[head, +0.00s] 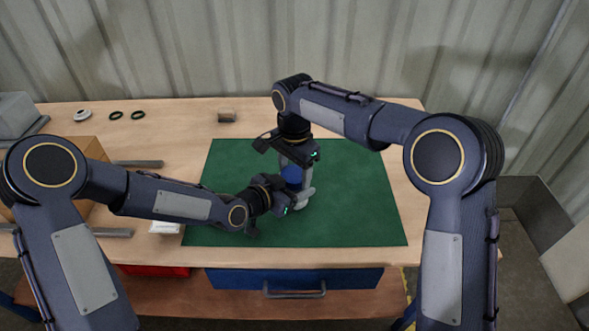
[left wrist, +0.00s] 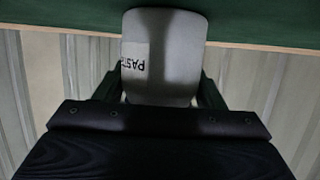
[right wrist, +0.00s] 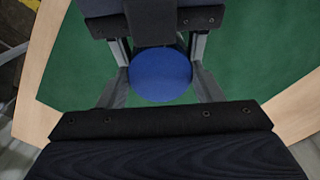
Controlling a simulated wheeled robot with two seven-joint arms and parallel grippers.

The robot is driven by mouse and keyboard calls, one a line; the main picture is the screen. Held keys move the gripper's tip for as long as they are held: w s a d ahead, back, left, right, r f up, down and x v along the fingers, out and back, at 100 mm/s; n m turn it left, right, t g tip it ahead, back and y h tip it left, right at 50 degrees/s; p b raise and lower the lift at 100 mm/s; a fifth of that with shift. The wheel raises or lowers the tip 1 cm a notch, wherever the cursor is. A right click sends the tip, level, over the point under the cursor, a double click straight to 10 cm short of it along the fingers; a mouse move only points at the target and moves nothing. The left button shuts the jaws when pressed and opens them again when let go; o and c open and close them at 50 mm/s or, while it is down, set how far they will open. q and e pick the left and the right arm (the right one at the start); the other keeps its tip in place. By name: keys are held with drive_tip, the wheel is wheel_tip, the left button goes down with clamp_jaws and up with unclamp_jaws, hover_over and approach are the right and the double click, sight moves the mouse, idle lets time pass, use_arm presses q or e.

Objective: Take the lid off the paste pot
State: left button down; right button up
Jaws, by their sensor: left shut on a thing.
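The paste pot (head: 302,201) is pale, with a "PASTE" label in the left wrist view (left wrist: 165,60). It stands near the middle of the green mat, partly hidden by my grippers. My left gripper (head: 284,196) is shut on its body from the left. The round blue lid (right wrist: 160,75) is on top of the pot and also shows in the head view (head: 292,174). My right gripper (right wrist: 160,85) points down from above, one finger on each side of the lid. I cannot tell whether the fingers touch it.
The green mat (head: 355,205) is mostly clear on its right side. A small brown block (head: 227,116) lies behind it. Black rings (head: 116,115) and a white round part (head: 83,115) lie at the back left. A white packet (head: 164,228) and grey bars lie at the left.

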drive_tip(key=c, duration=0.4)
drive_tip(key=n, duration=1)
drive_tip(key=o, duration=1.1)
